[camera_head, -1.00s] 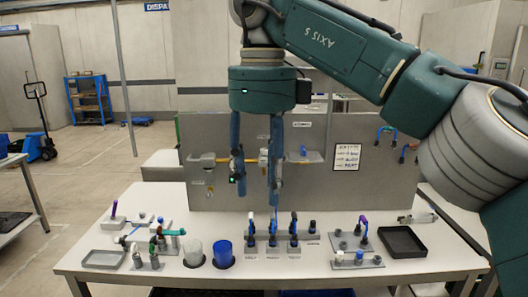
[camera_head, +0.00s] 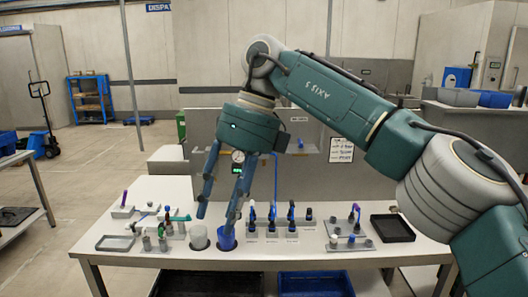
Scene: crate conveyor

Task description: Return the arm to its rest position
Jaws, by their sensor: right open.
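My right gripper (camera_head: 215,221) hangs from the green arm that comes in from the right. A gauge (camera_head: 238,156) on the board shows between the fingers. My left gripper is not in view.
The workbench (camera_head: 330,256) carries a grey tray (camera_head: 115,250), small fixtures at left, a rack (camera_head: 281,236) of several upright tools, a fixture (camera_head: 349,244) at right and a black tray (camera_head: 394,238). An upright board (camera_head: 376,180) stands behind.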

